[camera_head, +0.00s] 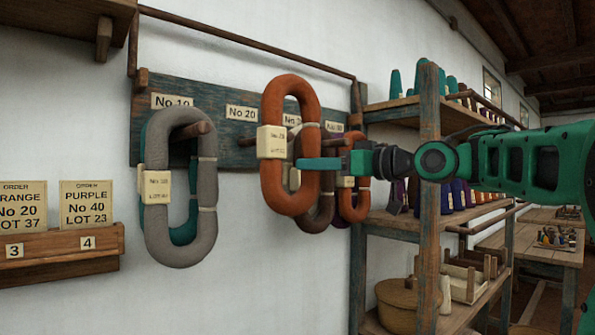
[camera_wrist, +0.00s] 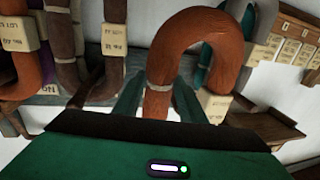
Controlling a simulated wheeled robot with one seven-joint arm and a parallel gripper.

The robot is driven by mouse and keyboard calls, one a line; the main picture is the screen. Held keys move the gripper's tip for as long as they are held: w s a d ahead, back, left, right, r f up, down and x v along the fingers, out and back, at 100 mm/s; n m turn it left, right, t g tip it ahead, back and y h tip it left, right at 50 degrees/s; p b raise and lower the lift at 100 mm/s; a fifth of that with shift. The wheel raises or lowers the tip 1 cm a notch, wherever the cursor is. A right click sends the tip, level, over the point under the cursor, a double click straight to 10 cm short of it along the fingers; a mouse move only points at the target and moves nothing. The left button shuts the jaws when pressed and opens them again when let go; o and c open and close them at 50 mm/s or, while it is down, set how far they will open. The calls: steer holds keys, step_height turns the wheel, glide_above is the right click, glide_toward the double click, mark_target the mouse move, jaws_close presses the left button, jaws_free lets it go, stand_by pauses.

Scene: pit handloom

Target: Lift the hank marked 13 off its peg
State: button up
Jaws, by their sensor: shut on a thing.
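An orange hank (camera_head: 272,195) with a cream tag (camera_head: 271,142) is upright in front of the pegboard (camera_head: 228,105). My gripper (camera_head: 308,164) reaches it from the right and is shut on its right side. In the wrist view the green fingers (camera_wrist: 158,98) stand either side of the orange strand (camera_wrist: 160,60). A brown peg (camera_head: 246,142) shows just left of this hank; whether its tip enters the loop is hidden. The tag is too small to read surely, and I cannot make out a 13 on any hank.
A grey hank (camera_head: 209,185) hangs on a peg to the left, with a teal one (camera_head: 185,233) behind. Brown (camera_head: 320,216) and orange (camera_head: 361,205) hanks hang close behind the held one. A shelf post (camera_head: 428,200) stands right, near my arm. Order cards (camera_head: 88,205) stand at left.

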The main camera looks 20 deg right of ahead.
steer(key=shift+s+d, duration=0.25)
steer(key=shift+s, duration=0.4)
